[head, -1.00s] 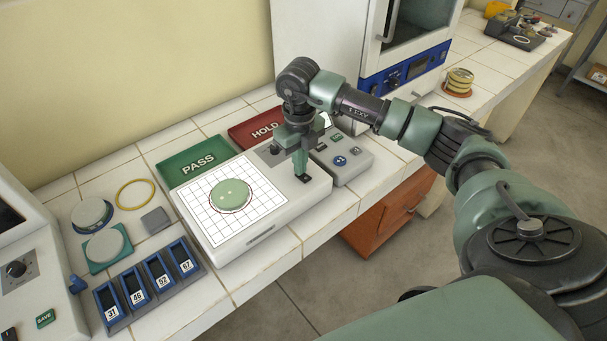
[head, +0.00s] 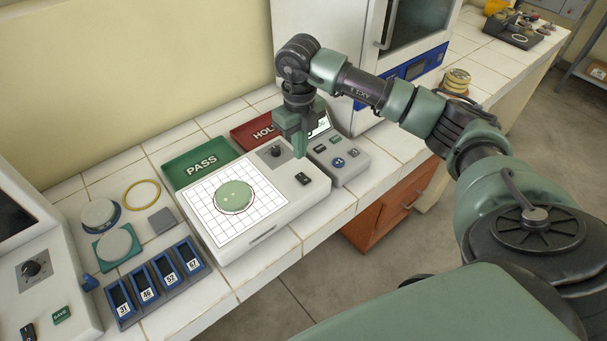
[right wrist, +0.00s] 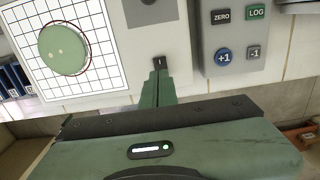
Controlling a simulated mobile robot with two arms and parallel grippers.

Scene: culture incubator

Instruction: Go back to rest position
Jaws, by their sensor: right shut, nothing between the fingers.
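My right gripper (head: 300,154) is shut and empty. It points down above the back right part of the white plate-counter device, clear of its surface. In the right wrist view the closed fingertips (right wrist: 158,76) show just below a black rocker switch (right wrist: 159,62); that switch (head: 303,179) is uncovered in the head view. A green round dish (head: 234,195) lies on the lit grid (head: 218,222) of the device; it also shows in the right wrist view (right wrist: 63,49). My left gripper is not in view.
A grey keypad (head: 340,160) stands right of the device. Green PASS (head: 203,160) and red HOLD (head: 254,133) pads lie behind it. A numbered blue rack (head: 157,282) and lidded dishes (head: 99,213) stand left. An incubator (head: 408,66) stands behind my right arm.

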